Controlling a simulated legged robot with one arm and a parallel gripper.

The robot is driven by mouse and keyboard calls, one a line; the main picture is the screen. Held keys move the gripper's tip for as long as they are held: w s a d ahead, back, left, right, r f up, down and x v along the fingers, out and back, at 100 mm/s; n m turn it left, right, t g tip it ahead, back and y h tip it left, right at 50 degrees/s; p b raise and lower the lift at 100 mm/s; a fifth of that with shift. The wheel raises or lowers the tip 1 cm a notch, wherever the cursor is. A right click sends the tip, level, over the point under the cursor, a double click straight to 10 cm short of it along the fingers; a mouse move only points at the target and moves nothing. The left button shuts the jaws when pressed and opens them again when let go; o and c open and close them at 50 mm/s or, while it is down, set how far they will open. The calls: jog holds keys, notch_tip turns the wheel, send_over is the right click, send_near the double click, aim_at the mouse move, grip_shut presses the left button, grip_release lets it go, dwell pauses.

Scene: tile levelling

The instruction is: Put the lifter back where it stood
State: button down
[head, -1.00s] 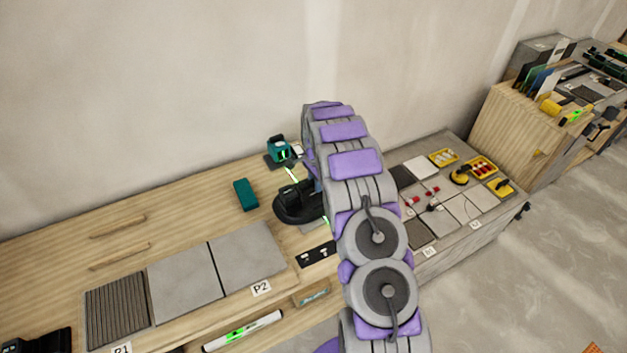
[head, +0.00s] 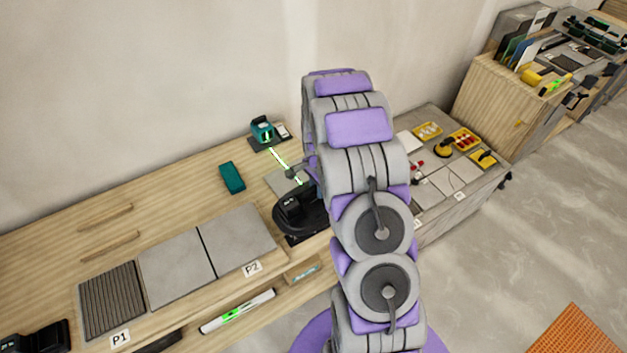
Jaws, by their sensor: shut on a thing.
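The black lifter (head: 297,206), with a round dark base and a box-like body with a small display, is at the front of the wooden bench, left of my arm. My gripper (head: 307,177) is at its far right side, shut on it; the fingertips are mostly hidden by my arm and the lifter. A dark plate (head: 293,240) shows just below the lifter's front, mostly covered. I cannot tell whether the lifter touches it or hangs above.
Behind the lifter are a grey tile (head: 281,183) crossed by a green laser line and a teal laser device (head: 262,131). A teal block (head: 231,177) lies to the left. Large tiles (head: 177,269) lie front left. A second bench (head: 431,232) stands right.

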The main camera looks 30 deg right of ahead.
jog(key=shift+s, duration=0.25)
jog(key=shift+s+r, duration=0.1)
jog(key=shift+r, duration=0.25)
jog(key=shift+r+p, duration=0.95)
jog(key=shift+r, duration=1.8)
